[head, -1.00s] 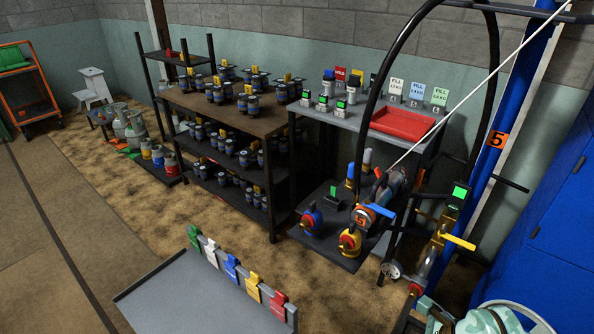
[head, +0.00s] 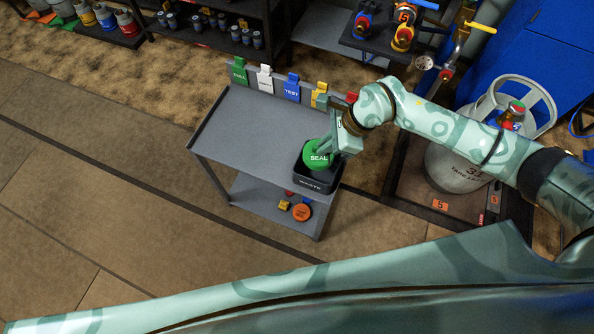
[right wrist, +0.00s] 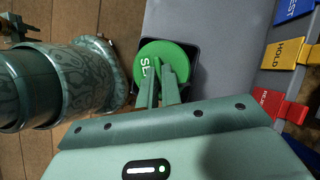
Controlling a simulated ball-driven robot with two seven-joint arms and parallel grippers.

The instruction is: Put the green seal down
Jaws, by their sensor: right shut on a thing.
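The green seal (head: 317,157) is a round disc marked "SEAL". My right gripper (head: 330,147) is shut on it, and the fingers (right wrist: 161,80) reach over its face in the right wrist view, where the disc (right wrist: 150,57) also shows. The seal is over the black bin marked "WASTE" (head: 312,184), at the near right corner of the grey cart (head: 243,128). I cannot tell whether it touches the bin, and it hides most of the opening. My left gripper is not in view.
Green, white, blue, yellow and red tags (head: 291,88) line the cart's back edge. Round and small coloured pieces (head: 301,212) lie on its lower shelf. A grey gas cylinder (head: 457,166) stands to the right. Left of the bin, the cart top is clear.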

